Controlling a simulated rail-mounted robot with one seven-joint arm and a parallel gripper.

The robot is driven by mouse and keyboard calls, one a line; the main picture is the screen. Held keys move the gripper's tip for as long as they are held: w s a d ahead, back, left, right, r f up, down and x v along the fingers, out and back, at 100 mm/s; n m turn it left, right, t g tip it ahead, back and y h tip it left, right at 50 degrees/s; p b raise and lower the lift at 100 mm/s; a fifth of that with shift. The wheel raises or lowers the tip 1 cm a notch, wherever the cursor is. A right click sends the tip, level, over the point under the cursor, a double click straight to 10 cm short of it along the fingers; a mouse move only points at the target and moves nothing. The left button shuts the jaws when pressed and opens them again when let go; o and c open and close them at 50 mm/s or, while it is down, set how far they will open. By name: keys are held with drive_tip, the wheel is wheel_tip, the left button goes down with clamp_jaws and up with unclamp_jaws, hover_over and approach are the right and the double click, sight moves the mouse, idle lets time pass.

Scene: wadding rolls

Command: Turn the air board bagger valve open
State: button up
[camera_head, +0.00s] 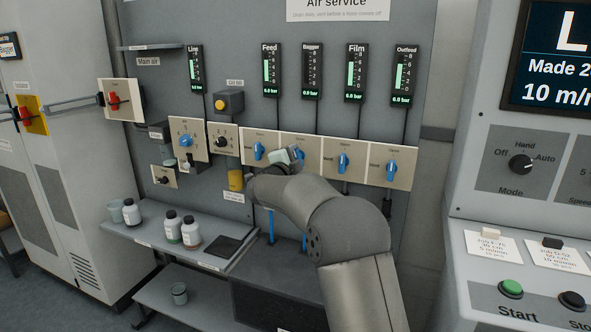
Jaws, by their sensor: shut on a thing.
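The air board (232,60) is a grey upright panel. Its Bagger valve has a blue handle (298,153) on a beige plate, third from the right being Feed's neighbour. My gripper (289,157) is shut on this handle; the fingers and wrist hide much of it, so its exact angle cannot be told. The Bagger gauge (312,72) above shows no clear green bar. The Feed valve (259,151), Film valve (343,162) and Outfeed valve (391,169) have similar blue handles, and their gauges show green bars.
Left are a red Main air handle (114,101), smaller knobs and a yellow button (222,104). A control console (520,200) stands at right. My arm crosses the lower middle.

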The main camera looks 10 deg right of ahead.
drive_tip(key=shift+f+m+b, duration=0.1)
drive_tip(key=shift+m+b, duration=1.25)
drive_tip(key=shift+m, duration=0.65)
drive_tip(key=o, duration=1)
drive_tip(key=shift+s, duration=0.1)
drive_tip(key=v, duration=1.7)
drive_tip(key=shift+s+a, duration=0.1)
drive_tip(key=shift+a, duration=0.05)
